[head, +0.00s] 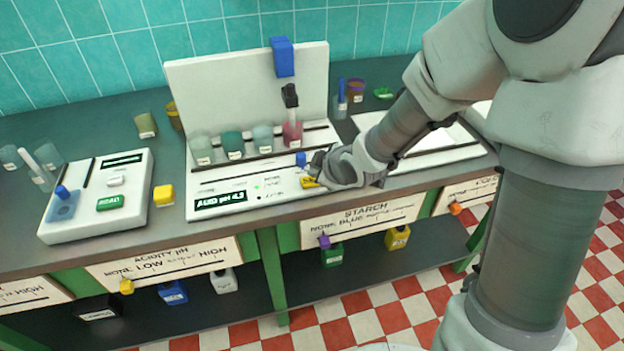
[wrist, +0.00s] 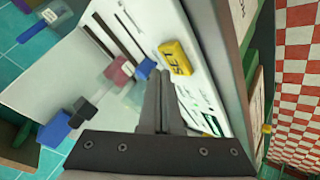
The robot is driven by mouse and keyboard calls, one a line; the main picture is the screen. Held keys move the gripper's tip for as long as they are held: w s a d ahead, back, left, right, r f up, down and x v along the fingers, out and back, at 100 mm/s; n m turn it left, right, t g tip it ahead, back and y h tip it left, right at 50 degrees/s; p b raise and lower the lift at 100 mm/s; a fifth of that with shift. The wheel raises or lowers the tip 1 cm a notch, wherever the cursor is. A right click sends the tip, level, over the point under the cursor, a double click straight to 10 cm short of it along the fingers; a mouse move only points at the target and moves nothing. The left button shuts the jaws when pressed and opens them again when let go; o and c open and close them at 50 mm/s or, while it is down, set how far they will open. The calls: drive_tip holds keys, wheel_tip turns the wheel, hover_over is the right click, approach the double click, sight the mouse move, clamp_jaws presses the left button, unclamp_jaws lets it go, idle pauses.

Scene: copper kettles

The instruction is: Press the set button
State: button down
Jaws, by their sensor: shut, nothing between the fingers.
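The yellow set button (head: 309,182) is on the front right of the white device (head: 245,208), partly covered by my gripper in the head view. The wrist view shows it whole, a yellow block (wrist: 175,57) marked SET. My gripper (head: 318,166) is shut and empty, right at the button. In the wrist view its shut fingertips (wrist: 158,74) end just beside the button in the picture; I cannot tell whether they touch it. The device's display (head: 219,200) reads a pH value that looks like 4.3.
A small blue block (head: 300,159) stands close behind the button. Several cups stand in a row on the device, one pink (head: 292,133) under a dark dropper. A second white device (head: 134,195) with a green READ button stands to the left, beside a yellow block (head: 163,195).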

drive_tip(key=shift+f+b, duration=0.3)
drive_tip(key=shift+f, duration=0.1)
drive_tip(key=shift+f+b, duration=0.4)
drive_tip(key=shift+b, duration=0.05)
idle(0.6)
drive_tip(key=shift+r, duration=0.1)
drive_tip(key=shift+r+p, duration=0.75)
drive_tip(key=shift+r, duration=0.05)
wheel_tip(320, 180, up, 5)
drive_tip(key=p, duration=0.4)
drive_tip(key=shift+p, duration=0.3)
idle(0.5)
